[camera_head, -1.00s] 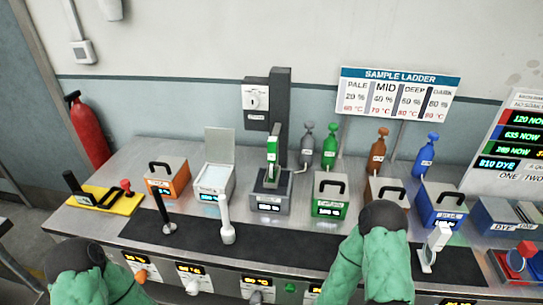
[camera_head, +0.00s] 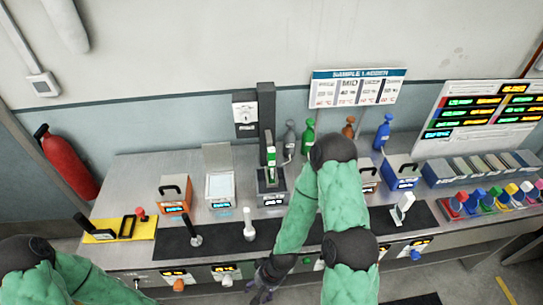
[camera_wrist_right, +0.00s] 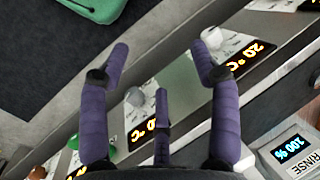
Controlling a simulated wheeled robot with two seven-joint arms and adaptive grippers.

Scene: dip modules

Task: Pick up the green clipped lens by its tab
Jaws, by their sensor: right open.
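In the head view a row of small coloured pieces with square tops stands in a rack (camera_head: 459,212) at the right end of the bench. A green piece (camera_head: 488,203) is among them. It is too small to make out a clip or tab. My right gripper (camera_head: 266,284) is low at the bench's front edge, far to the left of that rack. In the right wrist view its purple fingers (camera_wrist_right: 160,68) are spread and hold nothing, above the front panel. My left arm shows at lower left, but its gripper is outside the picture.
Handled modules, including an orange one (camera_head: 174,193) and a blue one (camera_head: 401,173), stand along the bench. A white upright stand (camera_head: 402,207) and a pale post (camera_head: 249,224) rise from the dark mat (camera_head: 300,232). Knobs and displays line the front panel.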

